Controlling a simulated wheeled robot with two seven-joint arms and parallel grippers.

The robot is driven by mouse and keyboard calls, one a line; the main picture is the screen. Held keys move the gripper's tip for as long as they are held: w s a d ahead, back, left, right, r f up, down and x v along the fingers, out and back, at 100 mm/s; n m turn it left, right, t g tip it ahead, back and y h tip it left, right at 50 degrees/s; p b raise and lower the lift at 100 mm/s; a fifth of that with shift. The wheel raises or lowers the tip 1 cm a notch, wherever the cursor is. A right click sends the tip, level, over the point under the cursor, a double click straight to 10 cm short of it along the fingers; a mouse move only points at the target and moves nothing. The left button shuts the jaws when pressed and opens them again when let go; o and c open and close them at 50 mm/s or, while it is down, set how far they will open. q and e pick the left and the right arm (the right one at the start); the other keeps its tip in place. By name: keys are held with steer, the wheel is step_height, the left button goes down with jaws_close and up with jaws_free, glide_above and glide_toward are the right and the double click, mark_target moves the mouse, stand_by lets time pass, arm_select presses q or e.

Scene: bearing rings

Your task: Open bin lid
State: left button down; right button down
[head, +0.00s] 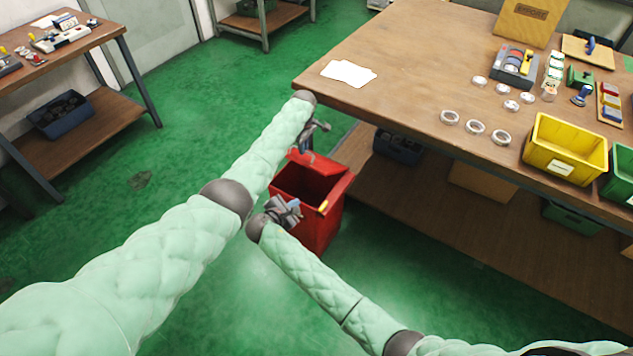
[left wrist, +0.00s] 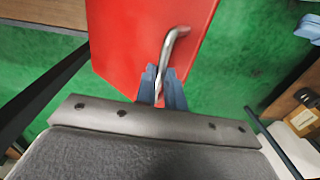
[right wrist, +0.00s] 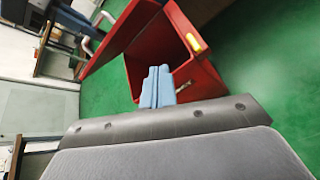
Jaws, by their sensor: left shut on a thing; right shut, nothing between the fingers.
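The red bin (head: 318,232) stands on the floor beside the workbench, and its dark inside shows in the head view. Its red lid (left wrist: 140,45) is raised and tilted; in the right wrist view the lid (right wrist: 122,38) stands up from the open bin (right wrist: 185,45). My left gripper (head: 306,140) is at the lid's far side, with its blue fingers (left wrist: 163,85) shut on the metal lid handle (left wrist: 172,48). My right gripper (head: 290,210) is shut and empty by the bin's near rim. Its fingers (right wrist: 158,85) overlap the bin in view; contact cannot be told.
The workbench (head: 420,75) is close to the bin's right and back, with a lower shelf (head: 430,195). It carries metal rings (head: 475,127), a yellow crate (head: 566,148) and a green crate (head: 620,175). Another table (head: 75,50) stands at left. Green floor is free around the bin's front.

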arm_select(q)
steer(key=shift+s+d+f, duration=0.15)
steer(key=shift+d+f, duration=0.05)
steer(key=shift+d, duration=0.05)
arm_select(e)
steer(key=w+d+n+h, duration=0.1)
steer(key=w+d+n, duration=0.4)
steer(key=w+d, duration=0.3)
steer(key=shift+w+n, duration=0.4)
steer(key=shift+w, duration=0.3)
steer(key=shift+d, duration=0.1)
